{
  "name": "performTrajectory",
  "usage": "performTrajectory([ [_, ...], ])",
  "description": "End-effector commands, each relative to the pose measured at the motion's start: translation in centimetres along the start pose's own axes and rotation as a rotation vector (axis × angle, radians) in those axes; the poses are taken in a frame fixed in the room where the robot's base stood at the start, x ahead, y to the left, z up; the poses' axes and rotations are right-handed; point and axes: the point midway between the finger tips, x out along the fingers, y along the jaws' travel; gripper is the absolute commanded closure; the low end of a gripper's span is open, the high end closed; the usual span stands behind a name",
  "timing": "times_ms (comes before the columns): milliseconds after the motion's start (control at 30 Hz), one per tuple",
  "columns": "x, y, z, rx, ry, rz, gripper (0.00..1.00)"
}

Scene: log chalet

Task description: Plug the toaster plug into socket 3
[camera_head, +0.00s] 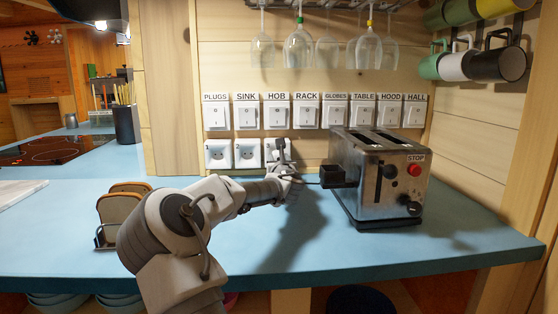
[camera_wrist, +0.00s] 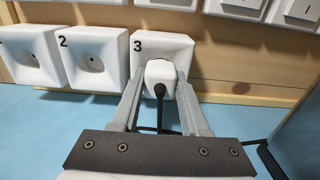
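Socket 3 (camera_wrist: 178,48) is a white square outlet low on the wooden wall, marked "3" in the wrist view. The white toaster plug (camera_wrist: 159,73) is at the face of socket 3, its black cord hanging down toward me. My gripper (camera_wrist: 160,88) has its two fingers on either side of the plug and appears shut on it. Whether the pins are fully inside is hidden. In the head view my gripper (camera_head: 284,165) covers most of socket 3. The steel toaster (camera_head: 382,190) stands on the counter to the right.
Socket 1 (camera_head: 217,154) and socket 2 (camera_head: 247,154) are to the left. Labelled switches (camera_head: 277,112) line the wall above. Glasses (camera_head: 299,48) hang overhead and mugs (camera_head: 495,65) at right. A toast rack (camera_head: 120,208) stands left of my arm. The blue counter's front (camera_head: 330,260) is clear.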

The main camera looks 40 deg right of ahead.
Motion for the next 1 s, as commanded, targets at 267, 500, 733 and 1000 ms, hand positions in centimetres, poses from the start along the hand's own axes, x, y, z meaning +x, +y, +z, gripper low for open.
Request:
performTrajectory([
  [267, 0.0, 0.0, 0.0, 0.000, -0.001, 0.000, 0.21],
  [500, -0.1, 0.0, 0.0, 0.000, 0.000, 0.000, 0.21],
  [733, -1.9, 0.1, 0.1, 0.001, 0.000, 0.001, 0.21],
  [1000, -6.5, 0.1, 0.1, 0.002, 0.001, 0.001, 0.21],
])
